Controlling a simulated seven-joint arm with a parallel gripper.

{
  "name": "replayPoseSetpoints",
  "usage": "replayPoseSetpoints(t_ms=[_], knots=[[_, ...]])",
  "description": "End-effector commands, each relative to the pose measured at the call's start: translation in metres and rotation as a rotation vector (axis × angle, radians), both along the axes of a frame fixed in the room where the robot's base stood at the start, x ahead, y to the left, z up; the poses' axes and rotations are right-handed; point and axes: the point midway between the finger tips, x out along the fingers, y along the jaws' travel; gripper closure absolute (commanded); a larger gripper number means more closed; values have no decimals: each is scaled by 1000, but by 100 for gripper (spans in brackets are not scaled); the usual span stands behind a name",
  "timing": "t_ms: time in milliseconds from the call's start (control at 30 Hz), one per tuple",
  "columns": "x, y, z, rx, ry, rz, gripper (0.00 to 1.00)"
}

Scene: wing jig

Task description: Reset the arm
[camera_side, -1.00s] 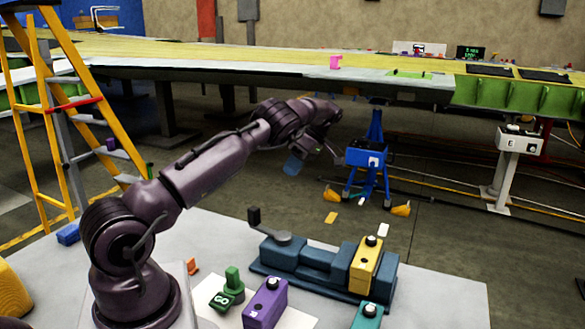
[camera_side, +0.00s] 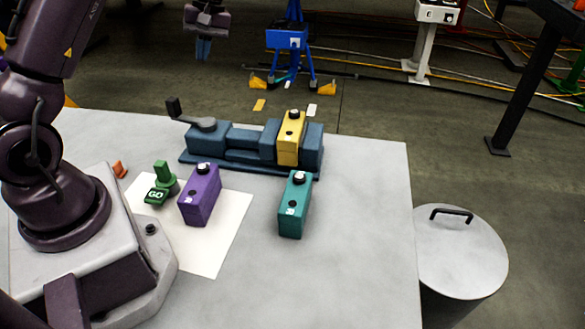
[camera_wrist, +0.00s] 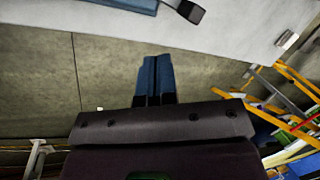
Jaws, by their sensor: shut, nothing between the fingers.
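My gripper (camera_side: 204,48) hangs at the top of the side view, beyond the table's far edge and above the floor. Its blue fingers (camera_wrist: 156,78) are together in the wrist view, with nothing between them. My arm rises from its base at the left of the side view; its upper part is cut off by the frame.
On the table (camera_side: 350,270) are a blue vise (camera_side: 243,137) with a yellow block (camera_side: 291,140) in it, a purple block (camera_side: 199,196) and green GO piece (camera_side: 160,186) on white paper, a teal block (camera_side: 294,208) and an orange piece (camera_side: 119,170). A lidded bin (camera_side: 460,255) stands right.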

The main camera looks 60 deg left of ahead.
Motion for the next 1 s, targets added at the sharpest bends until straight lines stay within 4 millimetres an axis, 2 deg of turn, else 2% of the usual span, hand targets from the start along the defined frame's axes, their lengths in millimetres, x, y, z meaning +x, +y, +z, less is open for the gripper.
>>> replayPoseSetpoints(t_ms=[33,267,400,600,800,1000], knots=[[-2,-21,15,-32,-56,-95,100],[-24,-109,62,-102,-260,-537,100],[-49,-162,83,-98,-365,-793,100],[-95,-223,102,-35,-492,-1104,100],[-134,-258,112,48,-591,-1263,100],[-143,-269,130,113,-674,-1319,100]])
